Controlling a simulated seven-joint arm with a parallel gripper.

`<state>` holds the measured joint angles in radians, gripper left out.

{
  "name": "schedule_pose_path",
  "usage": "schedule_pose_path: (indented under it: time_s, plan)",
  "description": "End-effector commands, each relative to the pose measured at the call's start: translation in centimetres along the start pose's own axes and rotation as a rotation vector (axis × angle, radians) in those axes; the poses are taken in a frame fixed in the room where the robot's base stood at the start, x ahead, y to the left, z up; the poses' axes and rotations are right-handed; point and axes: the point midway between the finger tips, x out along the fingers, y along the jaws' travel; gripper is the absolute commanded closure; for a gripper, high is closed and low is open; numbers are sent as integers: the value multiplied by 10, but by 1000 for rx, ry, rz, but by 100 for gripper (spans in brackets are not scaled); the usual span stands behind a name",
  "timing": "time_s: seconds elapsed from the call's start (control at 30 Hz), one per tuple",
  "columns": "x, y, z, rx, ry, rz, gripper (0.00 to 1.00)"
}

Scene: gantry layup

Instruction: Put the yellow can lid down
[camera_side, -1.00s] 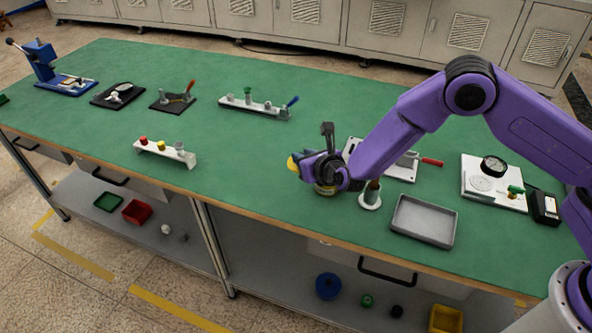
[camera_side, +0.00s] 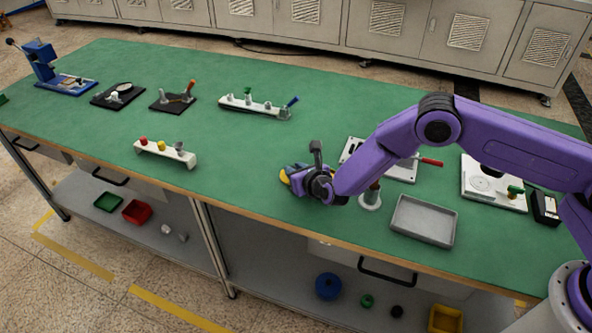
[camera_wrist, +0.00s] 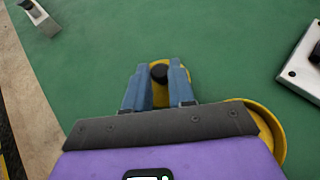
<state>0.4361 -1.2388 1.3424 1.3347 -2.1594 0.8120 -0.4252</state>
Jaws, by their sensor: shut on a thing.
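The yellow can lid (camera_wrist: 159,94) lies between the blue fingers of my gripper (camera_wrist: 158,69) in the wrist view, with a dark knob at its top. My gripper is shut on it. In the side view the lid (camera_side: 285,174) shows as a bit of yellow at the left tip of my gripper (camera_side: 291,176), low over the green bench top. I cannot tell whether the lid touches the bench. A larger yellow round rim (camera_wrist: 272,130) sits to the right in the wrist view, partly hidden by my gripper body.
A white rack (camera_side: 166,154) with coloured pegs stands to the left. The bench between the rack and my gripper is clear. The front edge is close.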

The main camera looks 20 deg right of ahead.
Motion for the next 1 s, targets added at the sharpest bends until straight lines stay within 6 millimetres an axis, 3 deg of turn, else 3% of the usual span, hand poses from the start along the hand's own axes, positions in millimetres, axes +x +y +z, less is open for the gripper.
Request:
schedule_pose_path:
  time_s: [0.1,0.13,0.2,0.67,1.0]
  plan:
    - [1,0,-2,-1,0,0,100]
    - [1,0,-2,0,0,0,70]
    - [1,0,-2,0,0,0,51]
    - [-7,0,1,0,0,0,51]
    - [-59,0,1,-1,0,1,51]
